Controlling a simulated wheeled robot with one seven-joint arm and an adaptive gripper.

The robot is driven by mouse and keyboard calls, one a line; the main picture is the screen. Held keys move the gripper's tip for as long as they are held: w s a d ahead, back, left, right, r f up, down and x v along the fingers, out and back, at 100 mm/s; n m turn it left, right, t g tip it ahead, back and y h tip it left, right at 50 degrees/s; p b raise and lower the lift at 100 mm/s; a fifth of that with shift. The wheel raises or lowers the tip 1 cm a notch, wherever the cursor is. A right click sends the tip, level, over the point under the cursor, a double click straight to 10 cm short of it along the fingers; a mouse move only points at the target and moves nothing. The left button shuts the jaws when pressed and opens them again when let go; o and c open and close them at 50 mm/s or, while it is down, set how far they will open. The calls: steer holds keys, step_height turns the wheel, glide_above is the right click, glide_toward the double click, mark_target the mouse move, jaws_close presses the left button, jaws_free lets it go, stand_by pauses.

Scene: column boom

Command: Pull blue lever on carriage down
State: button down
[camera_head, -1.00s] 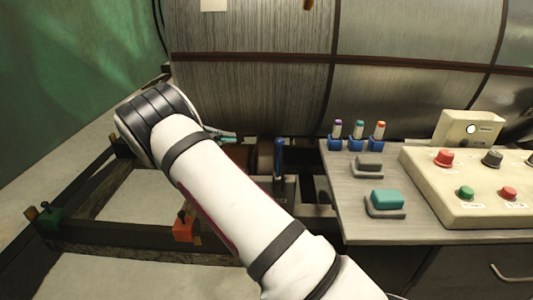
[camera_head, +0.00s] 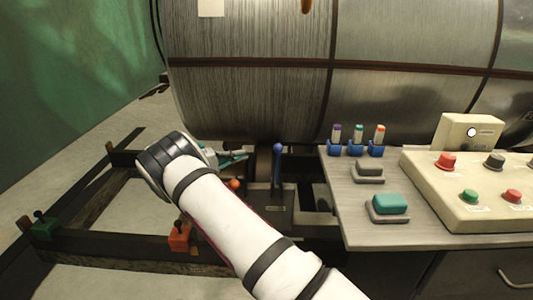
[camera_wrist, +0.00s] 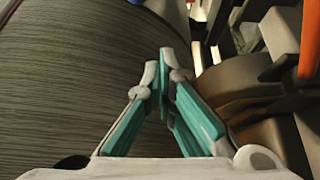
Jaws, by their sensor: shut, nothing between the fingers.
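The blue lever (camera_head: 278,162) stands upright on the dark carriage (camera_head: 279,208), in front of the large drum, in the head view. My gripper (camera_head: 240,158) is to the left of the lever, apart from it, with its teal fingers pointing right. In the wrist view my gripper (camera_wrist: 166,62) is shut, with its fingertips together and nothing between them. I cannot make out the blue lever for sure in the wrist view.
A large ribbed drum (camera_head: 250,100) fills the back. An orange knob (camera_head: 235,184) sits just below my gripper. Orange (camera_head: 179,236) and green (camera_head: 45,228) blocks are on the frame at left. A desk (camera_head: 350,215) with a control panel (camera_head: 470,190) stands at right.

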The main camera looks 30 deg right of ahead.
mark_target(277, 167)
steer(key=s+d, duration=0.4)
steer(key=d, duration=0.5)
steer(key=shift+s, duration=0.15)
steer(key=shift+s+a+r, duration=0.1)
steer(key=shift+s+a, duration=0.25)
steer(key=shift+s, duration=0.35)
